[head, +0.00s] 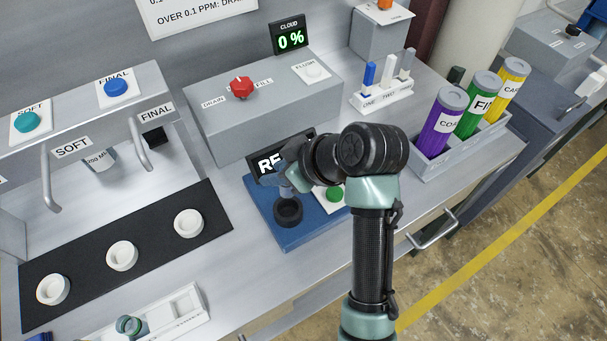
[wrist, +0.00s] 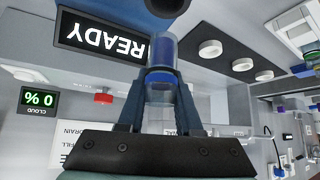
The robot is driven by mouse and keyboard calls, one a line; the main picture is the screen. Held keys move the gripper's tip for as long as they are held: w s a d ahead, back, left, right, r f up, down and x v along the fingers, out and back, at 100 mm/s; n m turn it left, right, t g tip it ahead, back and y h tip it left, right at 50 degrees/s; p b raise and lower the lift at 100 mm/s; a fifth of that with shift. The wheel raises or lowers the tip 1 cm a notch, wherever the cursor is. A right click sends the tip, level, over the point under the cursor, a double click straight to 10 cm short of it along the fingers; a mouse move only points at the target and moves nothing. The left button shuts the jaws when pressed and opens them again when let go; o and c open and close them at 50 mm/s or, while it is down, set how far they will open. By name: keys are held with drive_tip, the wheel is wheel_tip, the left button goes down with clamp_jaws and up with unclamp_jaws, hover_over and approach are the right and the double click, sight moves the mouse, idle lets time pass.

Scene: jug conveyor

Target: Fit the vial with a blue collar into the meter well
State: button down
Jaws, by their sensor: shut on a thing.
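The vial with a blue collar (wrist: 161,82) is clear and stands between my gripper's fingers in the wrist view, which shows the scene upside down. My gripper (head: 290,180) is shut on it, just over the meter well. The meter well (head: 288,211) is a dark ring on the meter's blue base (head: 310,232). It shows in part at the top edge of the wrist view (wrist: 168,7). The meter's screen (wrist: 102,42) reads READY. My arm covers part of the meter in the head view. I cannot tell whether the vial's lower end touches the well.
A grey box with a red knob (head: 237,87) stands behind the meter. A black mat (head: 75,262) with several white rings lies left. A white tray (head: 180,322) holding a green-collared vial is at the front left. Coloured cylinders (head: 440,122) stand right.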

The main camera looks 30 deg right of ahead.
hover_over(280, 204)
wheel_tip(280, 204, down, 4)
drive_tip(key=shift+a+f, duration=0.1)
drive_tip(key=shift+f, duration=0.1)
drive_tip(key=shift+f+p, duration=0.3)
drive_tip(key=shift+f, duration=1.8)
drive_tip(key=shift+f, duration=0.2)
drive_tip(key=c, duration=0.6)
unclamp_jaws()
drive_tip(key=shift+r, duration=0.1)
